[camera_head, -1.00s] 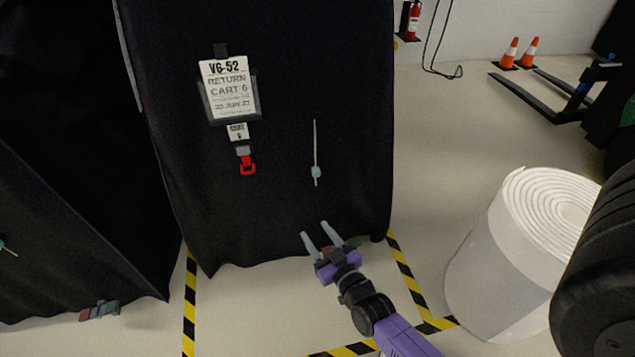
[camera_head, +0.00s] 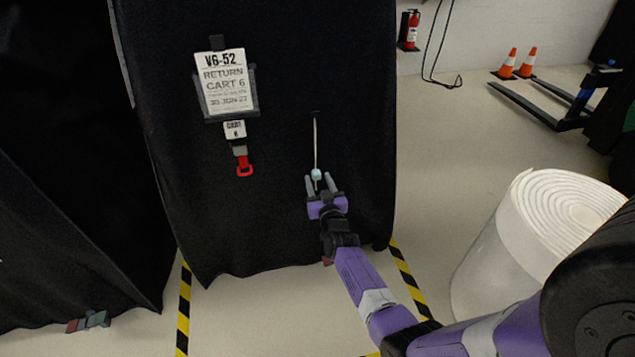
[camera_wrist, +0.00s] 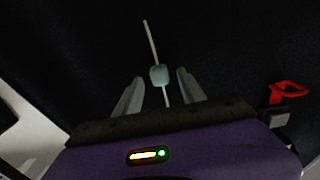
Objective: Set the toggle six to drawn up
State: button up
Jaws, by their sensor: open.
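The toggle (camera_head: 316,174) is a small pale blue-green bead on a thin white cord (camera_head: 315,145). The cord hangs down the front of the black covered cart (camera_head: 290,60) labelled Cart 6, and the toggle sits near its lower end. My gripper (camera_head: 321,184) is open just below the toggle, with a finger to each side. In the wrist view the toggle (camera_wrist: 159,75) shows between and slightly beyond the fingertips of my gripper (camera_wrist: 160,82). The cord's tail runs down between the fingers. I see no contact between fingers and toggle.
A label sheet (camera_head: 226,82) and a red buckle (camera_head: 244,167) hang left of the cord; the buckle also shows in the wrist view (camera_wrist: 288,90). Another covered cart (camera_head: 60,200) stands left. A large white roll (camera_head: 490,265) stands right. Yellow-black tape (camera_head: 184,305) marks the floor.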

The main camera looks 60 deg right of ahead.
jog(key=shift+x, duration=0.8)
grip_shut()
dwell(0.9)
